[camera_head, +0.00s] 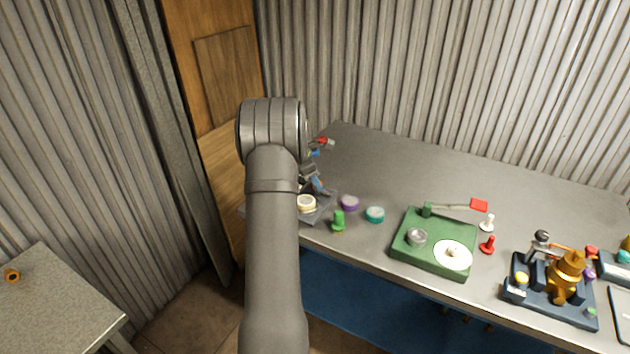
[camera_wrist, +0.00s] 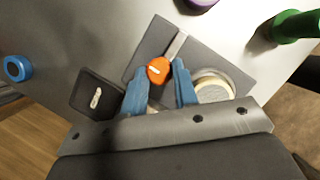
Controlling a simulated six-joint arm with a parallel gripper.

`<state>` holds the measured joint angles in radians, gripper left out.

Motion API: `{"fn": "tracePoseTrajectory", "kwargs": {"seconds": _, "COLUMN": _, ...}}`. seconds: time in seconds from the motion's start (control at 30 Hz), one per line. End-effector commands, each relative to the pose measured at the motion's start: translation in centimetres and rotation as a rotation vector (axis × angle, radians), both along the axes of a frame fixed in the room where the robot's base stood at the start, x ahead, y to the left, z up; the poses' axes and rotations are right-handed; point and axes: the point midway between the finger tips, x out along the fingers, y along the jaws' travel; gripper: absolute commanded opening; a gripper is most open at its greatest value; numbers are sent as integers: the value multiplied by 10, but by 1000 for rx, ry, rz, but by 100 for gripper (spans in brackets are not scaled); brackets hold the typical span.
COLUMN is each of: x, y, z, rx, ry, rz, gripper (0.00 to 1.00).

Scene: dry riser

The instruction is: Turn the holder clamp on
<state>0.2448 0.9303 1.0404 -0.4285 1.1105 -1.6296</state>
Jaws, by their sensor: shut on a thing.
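In the wrist view, my gripper (camera_wrist: 160,80) has its two blue fingers on either side of an orange knob (camera_wrist: 158,69) with a pale mark, which I take to be the holder clamp's handle. The fingers are shut on it. A light grey bar (camera_wrist: 176,46) runs from the knob over the dark grey base plate (camera_wrist: 151,42). A round cream piece (camera_wrist: 213,88) sits on the plate, right of the fingers. In the head view, my arm hides most of the base plate (camera_head: 322,211) and the knob; the cream ring (camera_head: 306,203) shows beside the arm.
A green peg (camera_head: 338,221), a purple disc (camera_head: 350,202) and a teal disc (camera_head: 375,214) stand close to the right. Further right are a green fixture (camera_head: 435,243) with a red-ended lever and a dark fixture (camera_head: 552,291) with a brass body. The table's back is mostly clear.

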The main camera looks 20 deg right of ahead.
Motion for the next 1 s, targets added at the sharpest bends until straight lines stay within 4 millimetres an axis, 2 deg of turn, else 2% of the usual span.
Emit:
{"fn": "tracePoseTrajectory", "kwargs": {"seconds": 0.37, "x": 2, "y": 0, "z": -1, "rx": 1, "ry": 1, "rz": -148, "gripper": 4}}
{"fn": "tracePoseTrajectory", "kwargs": {"seconds": 1.0, "x": 6, "y": -3, "z": -1, "rx": 0, "ry": 1, "rz": -742, "gripper": 4}}
